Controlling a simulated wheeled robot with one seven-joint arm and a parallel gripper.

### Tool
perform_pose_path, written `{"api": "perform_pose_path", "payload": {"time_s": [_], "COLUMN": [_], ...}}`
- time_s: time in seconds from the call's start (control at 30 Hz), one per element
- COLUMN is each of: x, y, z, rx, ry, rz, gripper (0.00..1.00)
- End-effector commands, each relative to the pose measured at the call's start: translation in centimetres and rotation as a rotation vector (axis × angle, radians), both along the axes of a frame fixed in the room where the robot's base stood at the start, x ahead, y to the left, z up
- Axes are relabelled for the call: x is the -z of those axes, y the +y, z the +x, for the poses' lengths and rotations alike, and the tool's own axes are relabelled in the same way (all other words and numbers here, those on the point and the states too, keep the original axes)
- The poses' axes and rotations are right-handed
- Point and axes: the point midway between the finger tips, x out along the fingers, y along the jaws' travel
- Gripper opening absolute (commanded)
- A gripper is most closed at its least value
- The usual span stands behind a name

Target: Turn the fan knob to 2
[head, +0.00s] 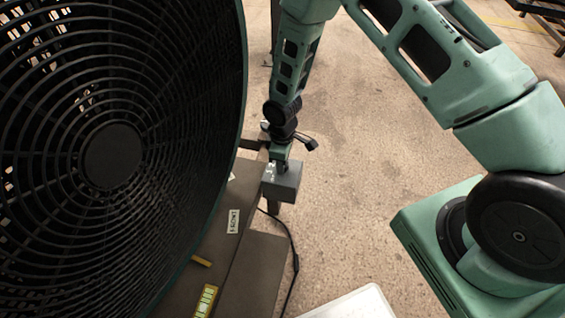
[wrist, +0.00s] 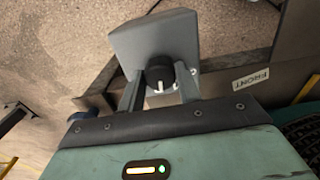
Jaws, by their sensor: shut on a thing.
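The large black fan (head: 112,155) fills the left of the head view. A grey control box (head: 283,187) sits beside its base, and the box also shows in the wrist view (wrist: 150,38). The dark round fan knob (wrist: 158,74) is on the box face, with a white mark at its lower edge in the wrist view. My gripper (head: 279,163) reaches down to the box, and its fingers (wrist: 159,80) are on both sides of the knob, shut on it. No dial numbers are readable. In the head view the knob is hidden by my gripper.
A brown base plate or rack (head: 250,270) with a "FRONT" label (head: 233,221) lies under the fan and box. A black cable (head: 292,250) runs down beside it. A pale panel (head: 350,304) is at the bottom edge.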

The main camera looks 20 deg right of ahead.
Motion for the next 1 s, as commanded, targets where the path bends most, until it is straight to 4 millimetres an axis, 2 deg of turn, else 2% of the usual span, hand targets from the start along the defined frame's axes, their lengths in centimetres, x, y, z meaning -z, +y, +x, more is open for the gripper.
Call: {"api": "perform_pose_path", "payload": {"time_s": [0.4, 0.97, 1.0], "x": [-0.04, -0.09, -0.09], "y": [-0.01, -0.01, -0.01], "z": [0.08, 0.08, 0.08], "rx": [0.192, 0.218, 0.218], "ry": [-0.001, -0.001, -0.001], "rz": [0.0, 0.0, 0.0], "gripper": [0.11, 0.11, 0.42]}}
